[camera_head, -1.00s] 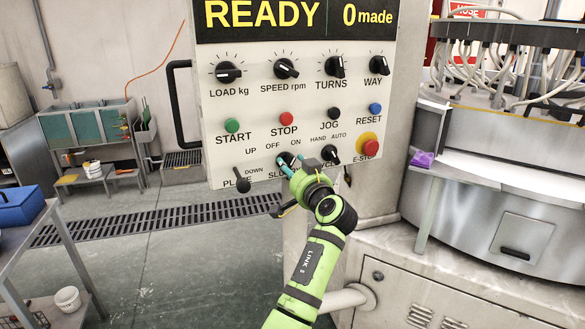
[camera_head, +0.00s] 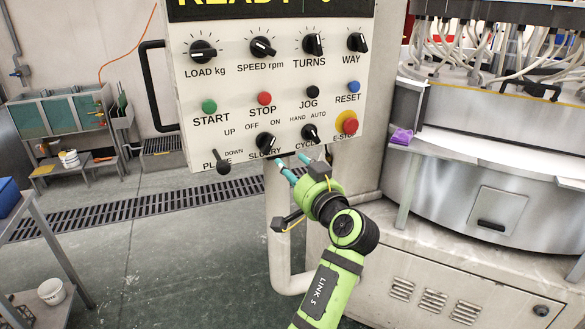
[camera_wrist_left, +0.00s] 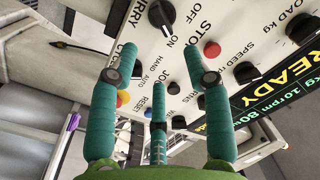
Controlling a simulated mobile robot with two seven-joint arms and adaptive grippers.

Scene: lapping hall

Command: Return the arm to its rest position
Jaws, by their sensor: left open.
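My left arm is green and comes up from the bottom of the head view. Its gripper (camera_head: 291,166) has teal fingers, spread open and empty, just below the lower edge of the white control panel (camera_head: 235,87). The SLURRY knob (camera_head: 267,143) is black and sits just above the fingertips, with no finger around it. In the left wrist view the open gripper (camera_wrist_left: 156,72) points toward the panel, with the SLURRY knob (camera_wrist_left: 162,17) and the red STOP button (camera_wrist_left: 212,49) beyond the fingers. My right gripper is not in view.
The red E-STOP (camera_head: 350,126), CYCLE knob (camera_head: 310,132) and PLATE lever (camera_head: 223,165) are close to the gripper. A lapping machine (camera_head: 480,190) stands at the right, a metal cart (camera_head: 40,235) at the left. Open floor (camera_head: 170,255) lies between.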

